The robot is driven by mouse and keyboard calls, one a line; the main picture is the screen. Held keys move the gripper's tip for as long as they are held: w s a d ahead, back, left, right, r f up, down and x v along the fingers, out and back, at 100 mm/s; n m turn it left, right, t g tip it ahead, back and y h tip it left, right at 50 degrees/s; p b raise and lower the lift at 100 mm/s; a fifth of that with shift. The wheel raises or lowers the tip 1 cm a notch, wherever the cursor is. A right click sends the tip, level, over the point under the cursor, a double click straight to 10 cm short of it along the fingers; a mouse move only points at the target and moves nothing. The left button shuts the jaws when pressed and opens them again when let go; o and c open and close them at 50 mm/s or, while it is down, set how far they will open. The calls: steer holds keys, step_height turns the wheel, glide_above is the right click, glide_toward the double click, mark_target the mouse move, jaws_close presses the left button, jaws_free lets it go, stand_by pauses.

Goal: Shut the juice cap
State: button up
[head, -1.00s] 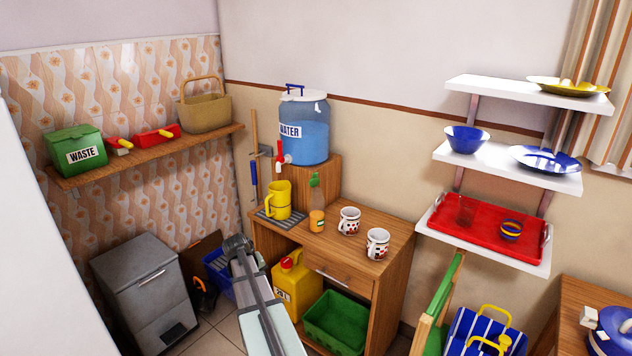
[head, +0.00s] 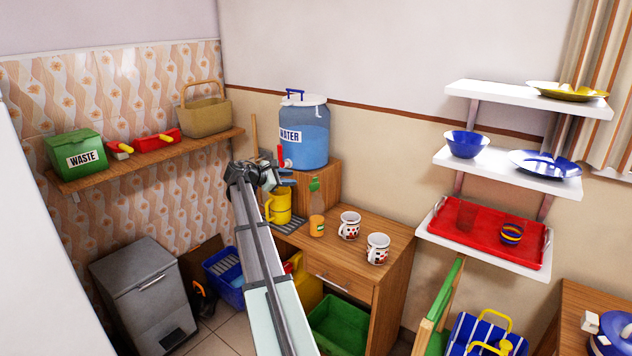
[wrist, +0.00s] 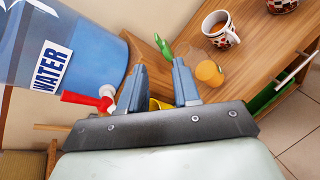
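The juice bottle (head: 317,210) is clear, with orange juice low inside and a green cap (head: 314,185) on top. It stands upright on the wooden cabinet, beside the yellow jug. The wrist view shows the juice bottle (wrist: 209,71) beyond my right finger and its green cap (wrist: 164,48) beyond the gap between the fingers. I cannot tell how far the cap is open. My gripper (head: 270,176) is raised left of the bottle, near the water tap. In the wrist view its fingers (wrist: 158,78) are apart with nothing gripped.
The blue water dispenser (head: 304,132) with its red-handled tap (wrist: 105,99) is close to my gripper. The yellow jug (head: 279,207) stands below it, partly hidden. Two mugs (head: 349,226) (head: 377,248) stand right of the bottle.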

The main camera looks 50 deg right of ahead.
mark_target(315, 184)
steer(key=s+d+f, duration=0.1)
steer(key=d, duration=0.3)
steer(key=s+d+f+n, duration=0.1)
steer(key=d+f, duration=0.1)
steer(key=d, duration=0.2)
steer(key=s+d+f+n, duration=0.1)
steer(key=d+f, duration=0.1)
steer(key=d, duration=0.2)
steer(key=shift+d, duration=0.25)
jaws_close()
stand_by(0.3)
